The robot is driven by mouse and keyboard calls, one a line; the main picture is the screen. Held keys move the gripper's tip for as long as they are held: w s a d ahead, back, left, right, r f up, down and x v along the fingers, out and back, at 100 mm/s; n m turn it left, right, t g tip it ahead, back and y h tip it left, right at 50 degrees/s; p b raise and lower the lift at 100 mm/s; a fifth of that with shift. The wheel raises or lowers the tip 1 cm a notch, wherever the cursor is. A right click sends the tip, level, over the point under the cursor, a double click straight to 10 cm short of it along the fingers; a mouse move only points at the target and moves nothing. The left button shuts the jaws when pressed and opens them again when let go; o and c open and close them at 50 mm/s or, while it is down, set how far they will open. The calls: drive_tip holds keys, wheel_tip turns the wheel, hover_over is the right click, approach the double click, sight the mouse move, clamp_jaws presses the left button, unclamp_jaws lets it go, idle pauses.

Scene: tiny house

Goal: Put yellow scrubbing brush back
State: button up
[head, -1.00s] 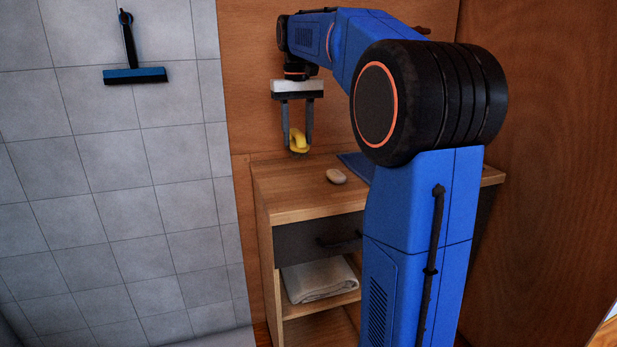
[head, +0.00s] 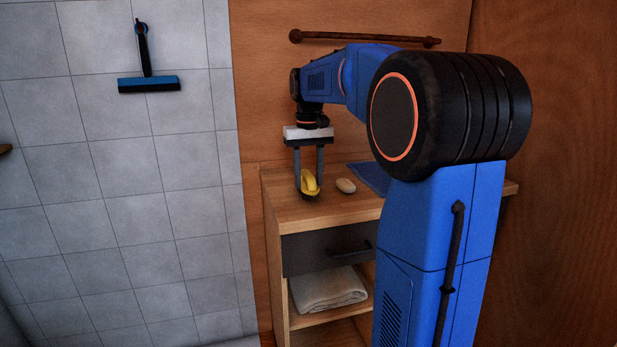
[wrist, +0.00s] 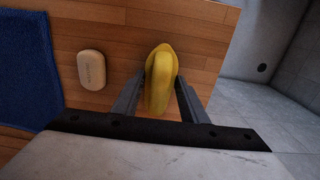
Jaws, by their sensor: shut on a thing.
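The yellow scrubbing brush (head: 311,181) is between the fingers of my gripper (head: 309,190), which is shut on it. In the head view it is at the top of the wooden cabinet (head: 290,213), near the left end. The wrist view shows the brush (wrist: 160,78) between the two fingers (wrist: 160,95), with the wooden top below it. Whether the brush touches the top I cannot tell.
A pale soap bar (head: 346,186) lies right of the brush on the cabinet top, with a blue cloth (head: 371,178) beyond it. A dark drawer (head: 325,248) and a folded towel (head: 328,289) are below. A squeegee (head: 149,84) hangs on the tiled wall.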

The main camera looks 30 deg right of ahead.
sight(309, 174)
drive_tip(key=o, duration=0.9)
drive_tip(key=shift+o, duration=0.2)
wheel_tip(309, 174, up, 12)
drive_tip(key=s+a+f+n+t, duration=0.1)
drive_tip(key=s+a+f, duration=0.4)
drive_tip(key=s+f, duration=0.4)
drive_tip(key=s+a+f+n+t, duration=0.1)
drive_tip(key=s+a+f+t, duration=0.1)
drive_tip(key=s+a+f, duration=0.3)
drive_tip(key=s+a+f+n+t, duration=0.1)
drive_tip(key=s+a+f, duration=0.4)
drive_tip(key=s+f, duration=0.8)
drive_tip(key=s, duration=0.3)
drive_tip(key=shift+a+t, duration=0.35)
drive_tip(key=shift+t, duration=0.05)
